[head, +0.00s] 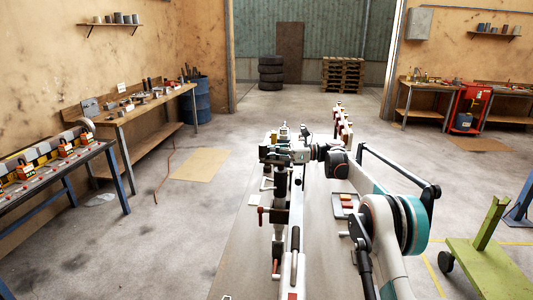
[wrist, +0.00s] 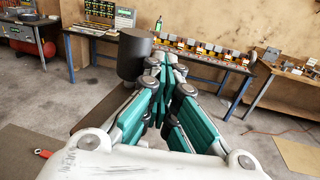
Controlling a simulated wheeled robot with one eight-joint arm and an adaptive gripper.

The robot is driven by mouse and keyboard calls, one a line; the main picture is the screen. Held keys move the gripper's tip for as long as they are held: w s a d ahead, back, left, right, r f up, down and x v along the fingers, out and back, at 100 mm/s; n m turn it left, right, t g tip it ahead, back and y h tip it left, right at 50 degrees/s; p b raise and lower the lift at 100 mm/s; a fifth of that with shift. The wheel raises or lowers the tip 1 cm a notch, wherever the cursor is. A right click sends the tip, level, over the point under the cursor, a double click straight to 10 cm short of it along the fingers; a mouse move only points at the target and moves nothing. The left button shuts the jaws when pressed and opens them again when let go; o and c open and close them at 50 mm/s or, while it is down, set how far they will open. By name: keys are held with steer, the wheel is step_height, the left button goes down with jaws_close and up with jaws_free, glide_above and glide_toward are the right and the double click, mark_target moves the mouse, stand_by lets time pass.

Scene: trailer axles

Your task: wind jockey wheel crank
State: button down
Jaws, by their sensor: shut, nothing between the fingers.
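A dark upright jockey wheel post (head: 280,190) stands on the trailer's drawbar in the head view, left of my arm. A small handle with a red knob (head: 261,210) sticks out to its left; I cannot tell surely whether it is the crank. My gripper (head: 268,153) is at the post's top, partly merged with it in the picture. In the wrist view my gripper (wrist: 166,62) is shut and empty, its teal fingers together. A dark cylinder (wrist: 135,53) stands just left of the fingertips; contact is unclear. A red-ended handle (wrist: 42,153) shows at lower left.
A lever with a red grip (head: 292,285) lies along the drawbar. Workbenches (head: 150,108) line the left wall. A green stand (head: 480,260) is at right. Tyres (head: 271,72) and pallets (head: 342,74) stand at the back. The floor left of the trailer is mostly clear.

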steer(key=shift+s+a+n+g, duration=0.2)
steer(key=shift+n+g, duration=0.1)
steer(key=shift+g, duration=0.3)
stand_by(2.6)
steer(key=shift+d, duration=0.15)
stand_by(0.4)
